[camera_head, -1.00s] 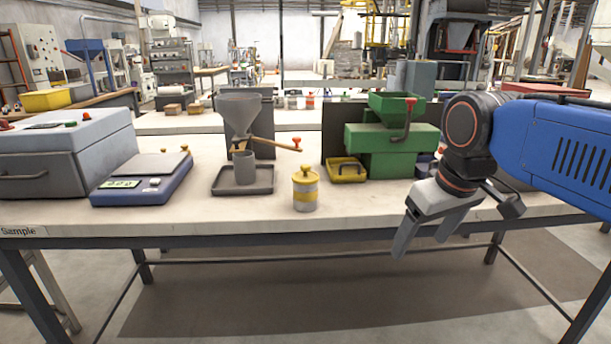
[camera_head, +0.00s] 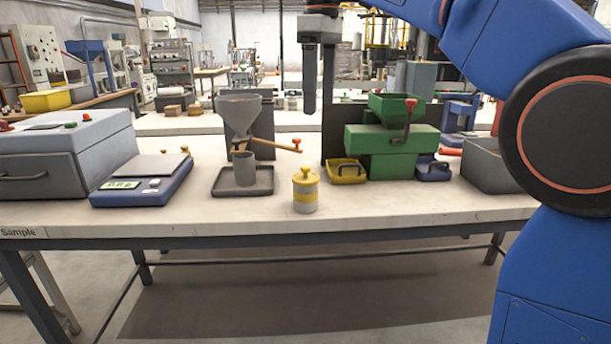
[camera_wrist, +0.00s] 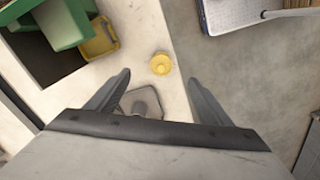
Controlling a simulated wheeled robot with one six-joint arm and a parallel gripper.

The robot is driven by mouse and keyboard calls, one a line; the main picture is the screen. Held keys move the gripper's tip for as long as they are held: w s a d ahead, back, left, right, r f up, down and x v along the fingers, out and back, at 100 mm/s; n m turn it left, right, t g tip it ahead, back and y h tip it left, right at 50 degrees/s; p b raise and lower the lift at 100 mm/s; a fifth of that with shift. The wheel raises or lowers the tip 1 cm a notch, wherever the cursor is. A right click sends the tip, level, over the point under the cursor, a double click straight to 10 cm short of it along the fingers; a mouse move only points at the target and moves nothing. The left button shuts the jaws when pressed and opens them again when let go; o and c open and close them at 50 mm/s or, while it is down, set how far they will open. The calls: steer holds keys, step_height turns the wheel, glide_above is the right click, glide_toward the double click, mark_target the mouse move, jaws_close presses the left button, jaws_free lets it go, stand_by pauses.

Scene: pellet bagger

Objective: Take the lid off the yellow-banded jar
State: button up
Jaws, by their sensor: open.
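The yellow-banded jar (camera_head: 305,196) stands upright near the front edge of the bench, with its yellow knobbed lid (camera_head: 306,175) on. In the wrist view I look down on the round yellow lid (camera_wrist: 160,63), just beyond the line between my fingertips. My gripper (camera_head: 319,106) is open and empty, pointing down high above the bench, well clear of the jar. Both fingers also show in the wrist view (camera_wrist: 160,78), spread to either side.
A grey tray (camera_head: 228,191) with a grey cup (camera_head: 244,168) stands left of the jar under a funnel stand (camera_head: 240,112). A green machine (camera_head: 392,150) and a yellow bin (camera_head: 348,177) stand to the right. A scale (camera_head: 140,190) sits further left. Bench around the jar's front is clear.

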steer(key=w+a+r+n, duration=0.1)
steer(key=a, duration=0.1)
glide_above(306, 166)
steer(key=f, duration=1.2)
steer(key=shift+d, duration=0.2)
steer(key=shift+a+f, duration=0.15)
steer(key=shift+f, duration=1.2)
steer(key=shift+a+f, duration=0.1)
steer(key=shift+f, duration=1.2)
steer(key=c, duration=1.1)
